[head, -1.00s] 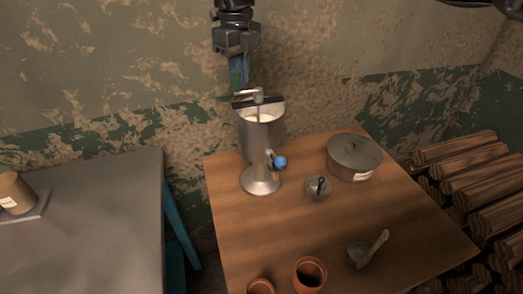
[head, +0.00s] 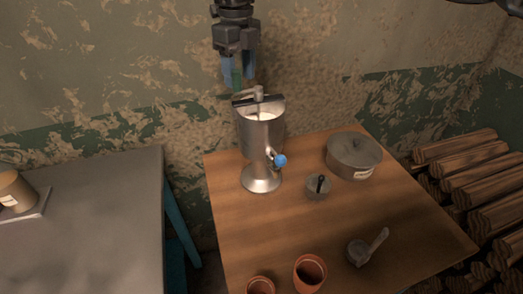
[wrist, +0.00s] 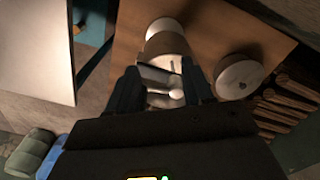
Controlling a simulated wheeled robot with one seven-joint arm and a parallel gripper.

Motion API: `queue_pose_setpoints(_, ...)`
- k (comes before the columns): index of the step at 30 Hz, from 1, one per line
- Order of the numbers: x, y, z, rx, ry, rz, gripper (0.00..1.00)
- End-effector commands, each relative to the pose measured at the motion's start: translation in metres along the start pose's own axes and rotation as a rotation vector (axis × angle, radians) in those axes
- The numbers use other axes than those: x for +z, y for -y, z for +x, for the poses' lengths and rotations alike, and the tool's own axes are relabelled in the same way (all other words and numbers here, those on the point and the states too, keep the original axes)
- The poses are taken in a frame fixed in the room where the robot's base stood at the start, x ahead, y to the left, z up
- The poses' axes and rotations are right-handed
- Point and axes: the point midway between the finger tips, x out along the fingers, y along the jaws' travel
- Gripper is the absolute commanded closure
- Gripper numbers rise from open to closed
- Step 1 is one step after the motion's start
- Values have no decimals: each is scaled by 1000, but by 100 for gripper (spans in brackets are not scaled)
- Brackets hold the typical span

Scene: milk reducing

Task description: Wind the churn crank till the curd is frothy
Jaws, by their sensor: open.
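The metal churn (head: 255,150) stands upright on the wooden table, with a blue-knobbed tap on its front. White curd (head: 273,112) shows inside its open top; I cannot tell how frothy it is. The crank (head: 259,93) rises from a dark crossbar over the mouth; its handle end is hard to make out. My gripper (head: 238,84) points down just above and behind the churn's top, fingers apart. In the wrist view, the crank (wrist: 177,93) shows between the open fingers of my gripper (wrist: 160,75), with no clear contact.
A lidded pot (head: 354,157) stands right of the churn, with a small lidded jar (head: 317,189) nearer. A scoop (head: 362,252) and clay cups (head: 309,274) lie toward the front. A grey table (head: 95,220) is at left, stacked logs (head: 460,160) at right.

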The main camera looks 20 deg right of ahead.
Motion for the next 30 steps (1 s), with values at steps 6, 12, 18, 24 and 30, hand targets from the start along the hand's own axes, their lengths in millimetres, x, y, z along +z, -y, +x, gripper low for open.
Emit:
queue_pose_setpoints(6, 0, 0, -22, 0, 1, 0, 49)
queue_pose_setpoints(12, 0, 0, -40, 0, 1, 0, 49)
queue_pose_setpoints(18, 0, 0, -55, 0, 2, 0, 49)
queue_pose_setpoints(24, 0, 0, -73, -1, 1, 0, 49)
queue_pose_setpoints(30, 0, 0, -86, 0, 1, 0, 49)
